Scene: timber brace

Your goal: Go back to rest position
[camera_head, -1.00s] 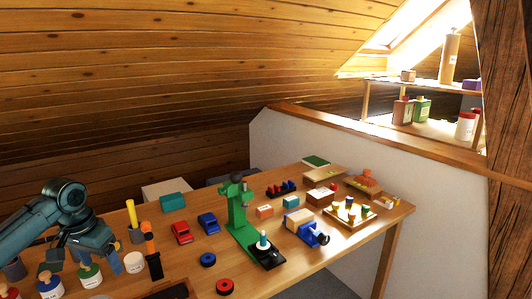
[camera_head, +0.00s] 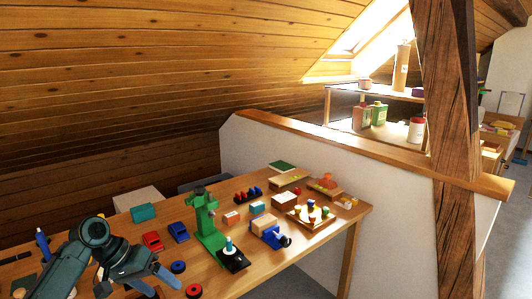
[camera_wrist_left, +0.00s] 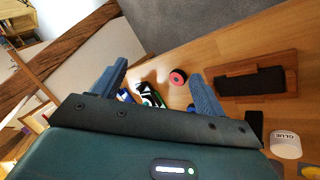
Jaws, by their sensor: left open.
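My left gripper (camera_head: 153,282) shows at the lower left of the head view, in front of the table's near part. Its dark teal arm comes in from the left. In the left wrist view its two fingers (camera_wrist_left: 158,72) stand wide apart with nothing between them. The wooden table (camera_head: 335,228) lies beyond and beneath it. My right gripper is in neither view.
A green press (camera_head: 206,222) stands mid-table, with red (camera_head: 152,241) and blue (camera_head: 178,232) toy cars to its left. A red ring (camera_head: 194,290) lies near the gripper. A timber post (camera_head: 452,150) rises at right. A low wall (camera_head: 300,160) runs behind.

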